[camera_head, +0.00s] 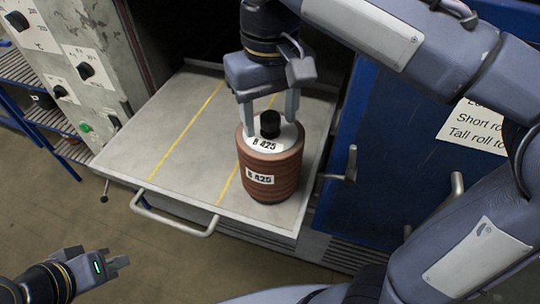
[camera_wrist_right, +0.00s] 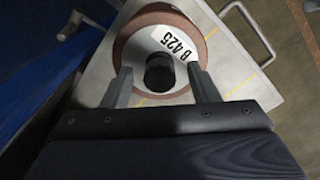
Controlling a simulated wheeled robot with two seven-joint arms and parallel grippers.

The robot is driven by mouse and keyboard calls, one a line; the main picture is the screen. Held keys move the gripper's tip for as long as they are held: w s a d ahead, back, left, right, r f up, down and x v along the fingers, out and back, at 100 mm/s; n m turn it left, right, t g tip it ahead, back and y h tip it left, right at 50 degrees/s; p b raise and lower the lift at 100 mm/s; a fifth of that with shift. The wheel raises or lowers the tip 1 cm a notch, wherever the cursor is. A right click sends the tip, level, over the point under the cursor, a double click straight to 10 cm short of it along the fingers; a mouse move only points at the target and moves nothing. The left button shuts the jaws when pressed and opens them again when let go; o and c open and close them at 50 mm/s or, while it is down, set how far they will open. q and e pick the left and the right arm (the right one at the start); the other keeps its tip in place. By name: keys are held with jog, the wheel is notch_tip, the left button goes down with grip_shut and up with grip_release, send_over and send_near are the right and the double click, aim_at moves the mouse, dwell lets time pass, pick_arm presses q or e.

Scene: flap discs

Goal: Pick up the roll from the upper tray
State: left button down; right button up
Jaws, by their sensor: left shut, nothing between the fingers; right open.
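The roll (camera_head: 271,172) is a reddish-brown stack of discs with a white top labelled B 425 and a black knob (camera_head: 270,124). It stands upright at the right side of the grey tray (camera_head: 170,135). My right gripper (camera_head: 269,116) points down over the roll, open, with its fingers on either side of the knob and apart from it. The right wrist view shows the knob (camera_wrist_right: 159,72) between the two fingers (camera_wrist_right: 160,84). My left gripper (camera_head: 116,258) is shut and empty, low at the left, away from the tray.
The tray has yellow lines and a front handle (camera_head: 178,220). A blue door (camera_head: 375,140) with metal handles stands close on the right. A control panel (camera_head: 70,60) with knobs and a blue-framed rack are at the left. The tray's left part is bare.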

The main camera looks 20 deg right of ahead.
jog(key=shift+s+f, duration=0.1)
jog(key=shift+f, duration=0.3)
grip_shut()
jog(key=shift+r, duration=0.1)
dwell(1.1)
